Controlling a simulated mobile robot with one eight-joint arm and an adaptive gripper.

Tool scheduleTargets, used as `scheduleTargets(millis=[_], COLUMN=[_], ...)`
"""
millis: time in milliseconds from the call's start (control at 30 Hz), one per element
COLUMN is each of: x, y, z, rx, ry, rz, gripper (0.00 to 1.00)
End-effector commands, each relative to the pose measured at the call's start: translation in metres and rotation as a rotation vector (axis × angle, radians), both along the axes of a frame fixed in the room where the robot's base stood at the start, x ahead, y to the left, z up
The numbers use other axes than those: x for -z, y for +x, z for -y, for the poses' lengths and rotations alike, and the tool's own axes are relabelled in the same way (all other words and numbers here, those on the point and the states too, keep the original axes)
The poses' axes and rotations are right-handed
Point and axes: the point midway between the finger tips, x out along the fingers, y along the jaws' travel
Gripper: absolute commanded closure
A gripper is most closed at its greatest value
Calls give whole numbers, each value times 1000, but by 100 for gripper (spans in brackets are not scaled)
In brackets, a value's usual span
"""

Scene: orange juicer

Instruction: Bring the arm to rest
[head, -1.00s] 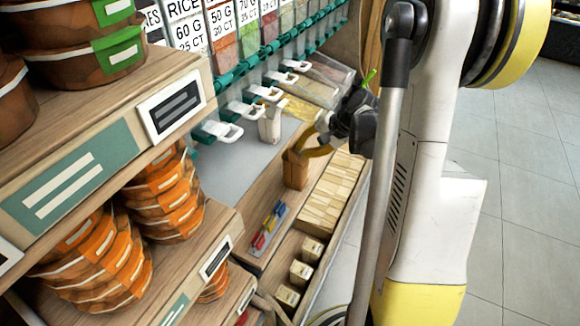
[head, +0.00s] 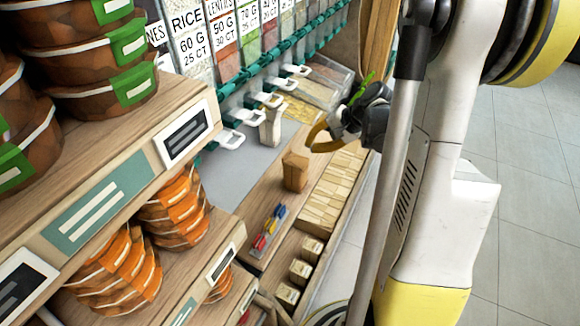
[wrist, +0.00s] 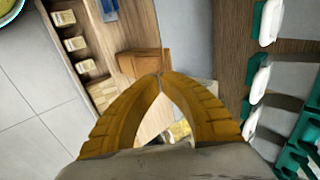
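My gripper (head: 318,138) is at the end of my arm, above the shelf and in front of the dispensers. In the wrist view the yellow fingers (wrist: 160,76) meet at the tips with nothing visible between them. A brown paper bag or box (head: 295,171) stands on the wooden shelf below and apart from the gripper in the head view. It also shows in the wrist view (wrist: 142,62), just beyond the fingertips. My arm fills the right of the head view.
Dispensers with white handles (head: 230,140) line the back of the grey counter (head: 222,170). A tray of pale packets (head: 330,188) and small boxes (head: 288,294) lie along the shelf. Grey floor (head: 510,230) is clear at right.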

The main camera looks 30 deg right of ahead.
Motion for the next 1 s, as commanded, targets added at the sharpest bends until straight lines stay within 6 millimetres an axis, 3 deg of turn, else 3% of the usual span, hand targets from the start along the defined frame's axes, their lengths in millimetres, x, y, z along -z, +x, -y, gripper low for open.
scheduleTargets(millis=[433,533,767,1000], x=[1,-5,-50,-92], y=[0,-1,-15,-56], z=[-1,-9,-73,-145], rx=[-2,-18,-158,-362], ry=[-2,-20,-187,-426], rz=[0,-2,-5,25], gripper=[100,100,100,100])
